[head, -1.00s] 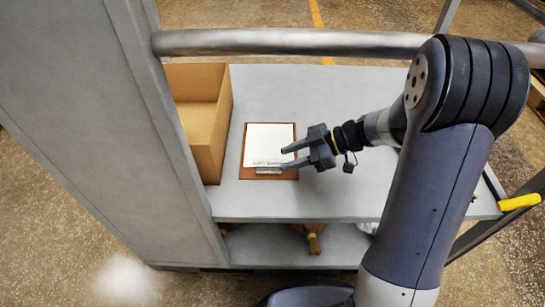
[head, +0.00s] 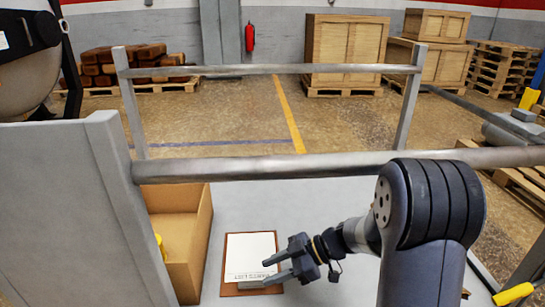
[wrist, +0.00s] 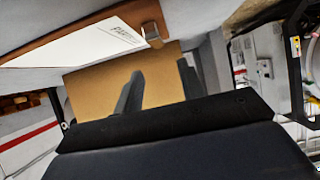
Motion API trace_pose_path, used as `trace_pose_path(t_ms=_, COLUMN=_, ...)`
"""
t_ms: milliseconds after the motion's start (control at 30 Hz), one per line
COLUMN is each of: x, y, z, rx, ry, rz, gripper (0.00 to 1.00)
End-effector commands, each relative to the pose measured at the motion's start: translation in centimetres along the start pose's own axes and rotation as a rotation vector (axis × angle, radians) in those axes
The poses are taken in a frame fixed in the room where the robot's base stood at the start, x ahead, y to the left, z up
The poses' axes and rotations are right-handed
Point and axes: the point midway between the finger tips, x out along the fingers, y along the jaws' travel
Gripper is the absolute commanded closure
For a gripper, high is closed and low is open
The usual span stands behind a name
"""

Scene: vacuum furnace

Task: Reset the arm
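My gripper (head: 282,267) is over the grey shelf in the head view, its two fingers spread apart and pointing left. Nothing shows between them. It hovers near the right edge of a clipboard (head: 232,290) with a white sheet. In the wrist view the two fingers (wrist: 160,95) stand apart with an open cardboard box behind them. The clipboard (wrist: 28,66) also shows there at the upper left.
The open cardboard box (head: 203,245) stands left of the clipboard and holds something yellow. A metal rail (head: 300,165) crosses above the shelf (head: 330,205). A grey panel (head: 60,200) stands at the left. Crates and a red extinguisher (head: 249,38) are far back.

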Motion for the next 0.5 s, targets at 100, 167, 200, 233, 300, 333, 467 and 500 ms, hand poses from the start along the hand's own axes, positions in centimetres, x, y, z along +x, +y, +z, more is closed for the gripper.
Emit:
trace_pose_path(t_ms=100, x=2.8, y=-0.1, z=0.3, rx=-0.001, ry=0.000, rz=-0.004, gripper=0.62)
trace_pose_path(t_ms=167, x=4.0, y=-0.1, z=0.3, rx=-0.001, ry=0.000, rz=-0.005, gripper=0.62)
trace_pose_path(t_ms=200, x=4.8, y=-0.1, z=0.3, rx=-0.001, ry=0.000, rz=-0.004, gripper=0.62)
trace_pose_path(t_ms=233, x=5.4, y=-0.1, z=0.4, rx=-0.001, ry=0.000, rz=-0.004, gripper=0.62)
trace_pose_path(t_ms=300, x=6.8, y=-0.1, z=0.3, rx=0.000, ry=0.000, rz=-0.004, gripper=0.62)
trace_pose_path(t_ms=333, x=7.4, y=-0.1, z=0.4, rx=-0.001, ry=0.000, rz=-0.004, gripper=0.62)
trace_pose_path(t_ms=467, x=7.6, y=0.1, z=-1.3, rx=-0.003, ry=0.001, rz=0.004, gripper=0.62)
trace_pose_path(t_ms=500, x=7.2, y=0.1, z=-1.9, rx=-0.003, ry=0.001, rz=0.003, gripper=0.62)
